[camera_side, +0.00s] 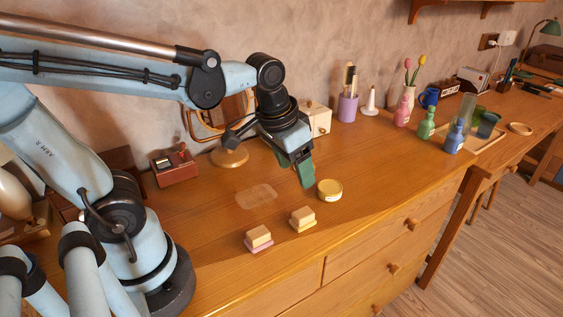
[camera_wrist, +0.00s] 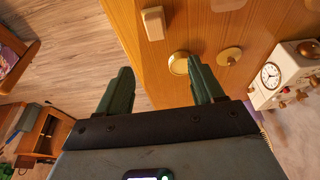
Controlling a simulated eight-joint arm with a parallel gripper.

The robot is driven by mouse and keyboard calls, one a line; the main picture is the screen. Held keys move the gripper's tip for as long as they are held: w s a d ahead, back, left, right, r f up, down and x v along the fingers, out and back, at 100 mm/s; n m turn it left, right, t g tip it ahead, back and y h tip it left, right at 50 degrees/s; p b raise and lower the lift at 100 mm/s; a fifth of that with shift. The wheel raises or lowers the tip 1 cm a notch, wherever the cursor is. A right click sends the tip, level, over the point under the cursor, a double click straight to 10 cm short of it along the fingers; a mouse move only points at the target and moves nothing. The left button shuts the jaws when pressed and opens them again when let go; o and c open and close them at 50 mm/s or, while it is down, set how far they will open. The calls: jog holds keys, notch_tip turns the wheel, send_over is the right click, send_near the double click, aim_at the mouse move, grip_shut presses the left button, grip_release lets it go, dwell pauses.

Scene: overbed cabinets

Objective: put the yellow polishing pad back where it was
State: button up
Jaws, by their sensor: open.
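The yellow polishing pad (camera_side: 303,224) has a wooden block on top and a yellow underside. It sits flat on the desk near the front edge. The wrist view shows a wooden block, apparently this pad (camera_wrist: 153,23), beyond my fingertips. A similar block with a pink underside (camera_side: 259,243) sits to its left. My gripper (camera_side: 303,180) points down, open and empty, above the desk behind the yellow pad. Its two green fingers (camera_wrist: 160,66) are spread apart in the wrist view.
A round yellow tin (camera_side: 329,190) stands close to my gripper's right. A pale rectangular patch (camera_side: 256,196) marks the desk behind the blocks. A red-brown box (camera_side: 174,168) and a white cabinet (camera_side: 319,118) stand at the back. Bottles (camera_side: 426,125) stand farther right.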

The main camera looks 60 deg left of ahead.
jog(key=t, duration=0.1)
jog(key=s+t, duration=0.1)
jog(key=t, duration=0.1)
jog(key=shift+s+a+r+t, duration=0.1)
jog(key=shift+s+a+t, duration=0.2)
jog(key=shift+t, duration=0.1)
